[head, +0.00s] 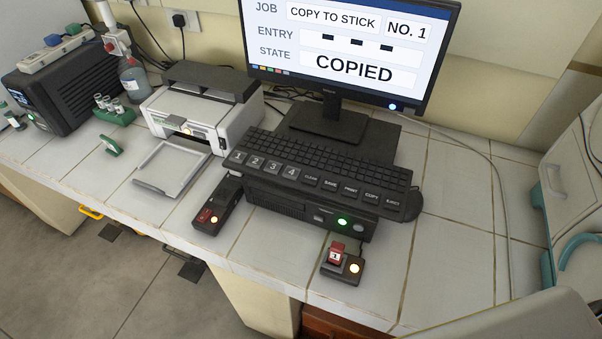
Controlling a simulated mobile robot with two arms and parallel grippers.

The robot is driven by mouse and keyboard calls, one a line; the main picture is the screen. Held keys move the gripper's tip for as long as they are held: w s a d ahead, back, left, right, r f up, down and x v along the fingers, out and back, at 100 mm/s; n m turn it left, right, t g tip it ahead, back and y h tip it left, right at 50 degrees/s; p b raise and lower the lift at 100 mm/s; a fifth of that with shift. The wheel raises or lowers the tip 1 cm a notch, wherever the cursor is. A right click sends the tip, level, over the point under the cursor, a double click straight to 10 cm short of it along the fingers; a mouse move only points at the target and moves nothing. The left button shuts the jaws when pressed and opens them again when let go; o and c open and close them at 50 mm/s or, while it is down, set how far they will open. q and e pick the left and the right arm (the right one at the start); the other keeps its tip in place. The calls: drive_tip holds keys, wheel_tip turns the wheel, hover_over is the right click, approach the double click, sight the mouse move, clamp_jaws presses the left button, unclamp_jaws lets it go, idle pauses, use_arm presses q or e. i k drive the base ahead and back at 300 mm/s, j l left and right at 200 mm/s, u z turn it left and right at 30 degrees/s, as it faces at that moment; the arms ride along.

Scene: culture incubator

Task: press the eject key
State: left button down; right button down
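The eject key (392,202) is the rightmost in the front row of large labelled keys on the black keyboard (330,165). The copy key (371,196) is just left of it. The monitor (345,50) reads "COPY TO STICK", "NO. 1", three dashes for entry, and state "COPIED". A red stick (335,253) marked 1 stands in a small dark dock (346,270) with a lit amber lamp, at the front of the bench. Neither of my grippers is in view.
The keyboard rests on a black computer case (290,205) with a green light. Another dark dock (214,208) with an amber lamp is to its left. A printer (200,110) and a green rack (115,114) stand farther left. Bare tiles (450,200) lie right of the keyboard.

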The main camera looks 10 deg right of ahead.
sight(393, 202)
drive_tip(key=z, duration=1.15)
drive_tip(key=i+j, duration=0.05)
